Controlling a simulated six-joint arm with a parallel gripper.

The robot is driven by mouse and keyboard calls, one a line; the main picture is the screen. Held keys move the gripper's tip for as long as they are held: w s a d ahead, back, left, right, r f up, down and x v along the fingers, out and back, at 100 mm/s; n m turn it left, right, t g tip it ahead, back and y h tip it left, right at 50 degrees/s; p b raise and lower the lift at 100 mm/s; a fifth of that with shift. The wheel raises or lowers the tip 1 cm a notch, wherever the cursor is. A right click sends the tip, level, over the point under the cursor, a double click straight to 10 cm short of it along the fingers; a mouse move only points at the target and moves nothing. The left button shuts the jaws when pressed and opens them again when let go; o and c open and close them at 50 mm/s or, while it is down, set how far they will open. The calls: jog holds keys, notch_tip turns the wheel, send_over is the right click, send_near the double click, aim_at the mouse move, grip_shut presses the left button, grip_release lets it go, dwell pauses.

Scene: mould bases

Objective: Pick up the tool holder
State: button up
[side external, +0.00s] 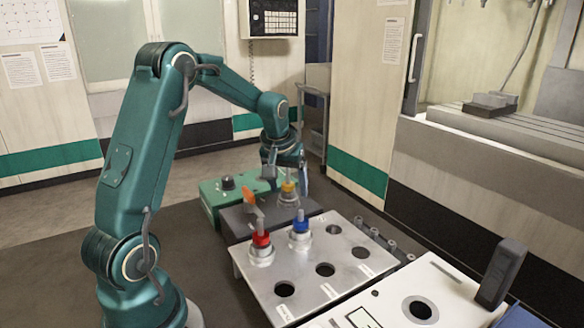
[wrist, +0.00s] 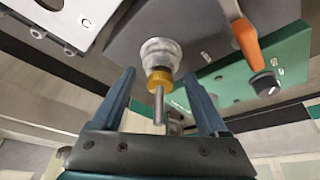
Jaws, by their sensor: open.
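A tool holder with a yellow ring (side external: 288,188) stands upright in the dark grey block in the side external view. In the wrist view its silver collar, yellow ring (wrist: 160,78) and thin metal shank show plainly. My gripper (side external: 287,178) is above the block, pointing down, with its fingers around the upper part of this holder. In the wrist view my gripper (wrist: 160,76) is open, one blue finger on each side of the holder, with gaps between. A red-ringed holder (side external: 261,240) and a blue-ringed holder (side external: 301,226) stand in the light metal plate.
An orange-handled lever (side external: 249,195) rises beside the yellow-ringed holder; it also shows in the wrist view (wrist: 245,42). A green box (side external: 212,188) with a black knob adjoins the dark grey block (side external: 236,221). The metal plate (side external: 289,265) has several empty holes.

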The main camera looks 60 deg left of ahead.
grip_shut()
dwell(0.3)
